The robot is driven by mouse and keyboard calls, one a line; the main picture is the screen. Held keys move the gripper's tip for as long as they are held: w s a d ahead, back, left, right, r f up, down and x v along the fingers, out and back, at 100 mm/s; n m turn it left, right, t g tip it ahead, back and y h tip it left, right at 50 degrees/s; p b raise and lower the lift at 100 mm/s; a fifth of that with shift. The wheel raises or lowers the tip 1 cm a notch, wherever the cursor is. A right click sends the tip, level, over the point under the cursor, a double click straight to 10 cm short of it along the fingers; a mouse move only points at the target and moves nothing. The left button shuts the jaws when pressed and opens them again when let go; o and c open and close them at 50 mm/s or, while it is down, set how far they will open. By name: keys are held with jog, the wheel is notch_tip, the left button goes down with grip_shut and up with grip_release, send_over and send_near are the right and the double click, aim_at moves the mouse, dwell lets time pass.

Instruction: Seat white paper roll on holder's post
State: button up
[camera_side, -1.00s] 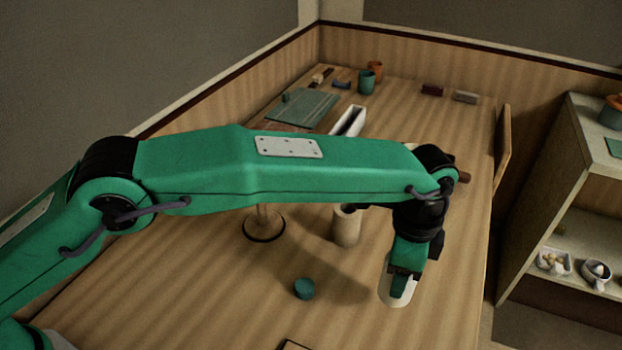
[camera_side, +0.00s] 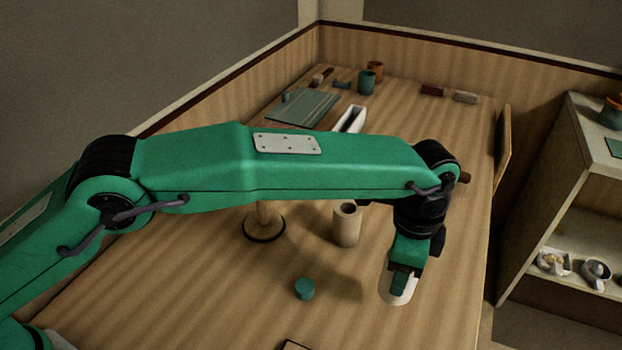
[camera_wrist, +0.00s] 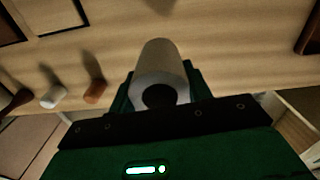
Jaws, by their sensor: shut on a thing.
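The white paper roll (camera_side: 411,290) stands near the right front of the table in the side view, partly hidden by my gripper (camera_side: 399,287). My gripper is shut on it from above. In the wrist view the roll (camera_wrist: 160,62) sits between the fingers, its dark hollow core facing the camera. The holder is a wooden post (camera_side: 263,213) on a round, dark-rimmed base (camera_side: 264,238), left of the roll. My arm hides the top of the post. I cannot tell whether the roll touches the table.
A tan hollow roll (camera_side: 347,226) stands between holder and gripper. A white open box (camera_side: 350,119), green board (camera_side: 303,107) and cups (camera_side: 366,83) are farther back. Shelves (camera_side: 575,215) stand right of the table.

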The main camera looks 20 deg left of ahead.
jog(key=w+a+r+n, duration=0.1)
jog(key=w+a+r, duration=0.2)
jog(key=a, duration=0.7)
jog(key=w+a+r+n, duration=0.2)
jog(key=a+r, duration=0.5)
jog(key=a, duration=0.4)
jog(key=w+a+r+n, duration=0.2)
jog(key=a+r, duration=0.3)
jog(key=a, duration=0.6)
jog(key=shift+w+r, duration=0.25)
jog(key=shift+w, duration=0.65)
jog(key=shift+f, duration=0.1)
jog(key=shift+f, duration=2.4)
jog(key=shift+f, duration=0.5)
jog(key=shift+f, duration=1.05)
jog(key=shift+f, duration=1.05)
